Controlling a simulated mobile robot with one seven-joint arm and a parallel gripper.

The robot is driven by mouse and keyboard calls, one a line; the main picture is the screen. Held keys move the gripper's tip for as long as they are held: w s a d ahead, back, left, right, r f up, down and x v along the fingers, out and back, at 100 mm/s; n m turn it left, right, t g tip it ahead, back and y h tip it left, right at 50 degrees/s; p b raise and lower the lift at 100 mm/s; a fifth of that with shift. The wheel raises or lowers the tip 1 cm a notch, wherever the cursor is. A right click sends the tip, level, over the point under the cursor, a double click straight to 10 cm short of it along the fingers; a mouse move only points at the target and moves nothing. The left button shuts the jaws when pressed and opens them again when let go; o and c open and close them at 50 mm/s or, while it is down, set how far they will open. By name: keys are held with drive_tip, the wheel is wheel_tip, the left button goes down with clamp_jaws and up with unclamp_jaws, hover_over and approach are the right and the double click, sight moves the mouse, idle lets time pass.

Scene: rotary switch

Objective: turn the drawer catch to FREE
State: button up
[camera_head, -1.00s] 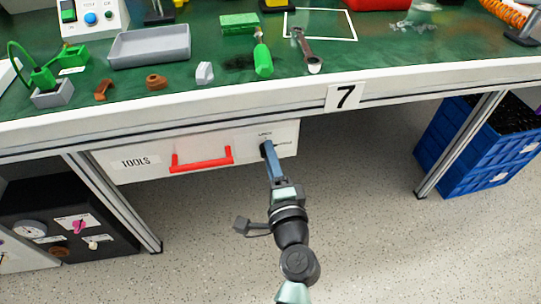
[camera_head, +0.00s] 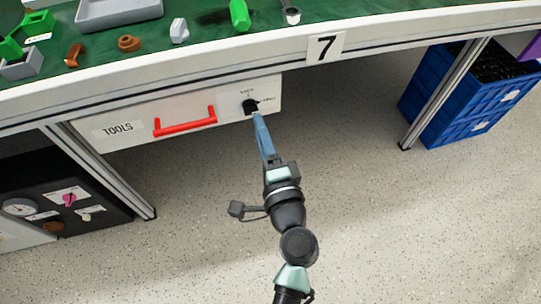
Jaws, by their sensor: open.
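The drawer catch is a small black rotary knob (camera_head: 250,106) at the right end of the white drawer front (camera_head: 135,110) under the bench. Small print sits above the knob and to its right, too small to read with certainty. I cannot tell exactly where the knob points. The drawer carries a red handle (camera_head: 185,122) and a TOOLS label, and looks closed. My gripper (camera_head: 257,118) has its blue fingers just below and slightly right of the knob. The fingers look apart from it and hold nothing that I can see.
The bench edge with the 7 plate (camera_head: 325,47) runs above the drawer. A dark panel (camera_head: 70,200) with a gauge stands at lower left. A blue crate (camera_head: 465,95) stands behind the right bench leg. The speckled floor around my arm is clear.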

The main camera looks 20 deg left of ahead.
drive_tip(key=v, duration=0.7)
drive_tip(key=shift+s+d, duration=0.2)
drive_tip(key=shift+s, duration=0.15)
